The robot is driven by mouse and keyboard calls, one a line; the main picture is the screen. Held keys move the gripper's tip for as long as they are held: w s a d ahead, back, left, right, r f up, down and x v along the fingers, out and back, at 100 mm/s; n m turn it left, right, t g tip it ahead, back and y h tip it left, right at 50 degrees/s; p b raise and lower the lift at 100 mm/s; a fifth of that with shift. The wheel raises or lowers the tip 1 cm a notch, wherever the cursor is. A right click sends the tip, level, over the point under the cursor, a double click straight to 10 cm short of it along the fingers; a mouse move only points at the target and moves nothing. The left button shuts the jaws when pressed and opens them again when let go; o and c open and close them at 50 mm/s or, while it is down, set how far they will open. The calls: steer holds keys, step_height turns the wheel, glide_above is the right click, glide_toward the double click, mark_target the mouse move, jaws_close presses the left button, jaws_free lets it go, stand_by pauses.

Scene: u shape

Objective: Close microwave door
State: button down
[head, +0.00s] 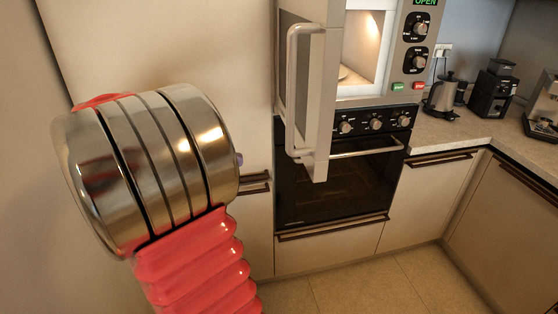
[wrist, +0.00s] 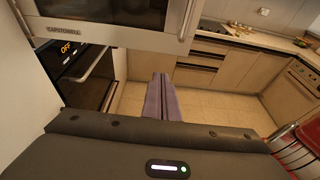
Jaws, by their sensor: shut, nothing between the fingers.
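The microwave (head: 398,70) is built in above the oven, with its lit inside showing and a green "OPEN" display. Its door (head: 322,110) stands swung wide open toward me, seen nearly edge-on, with a pale vertical handle (head: 291,95). In the wrist view the door (wrist: 75,32) fills the upper left, with its handle (wrist: 187,20) at its right edge. My gripper (wrist: 162,76) shows two purple fingers together, shut and empty, below the door's lower edge in that picture. No contact with the door shows. In the head view my arm hides nearly all of the gripper.
The oven (head: 335,185) is shut below the microwave. A counter (head: 455,128) at right carries a kettle (head: 442,98) and coffee machines. A tall cabinet panel (head: 160,40) stands left of the door. Tiled floor (head: 350,290) is open in front.

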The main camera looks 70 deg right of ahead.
steer(key=shift+s, duration=0.1)
steer(key=r+x, duration=0.1)
steer(key=x, duration=1.2)
steer(key=shift+s+d, duration=0.3)
steer(key=shift+s, duration=0.05)
steer(key=shift+f, duration=0.1)
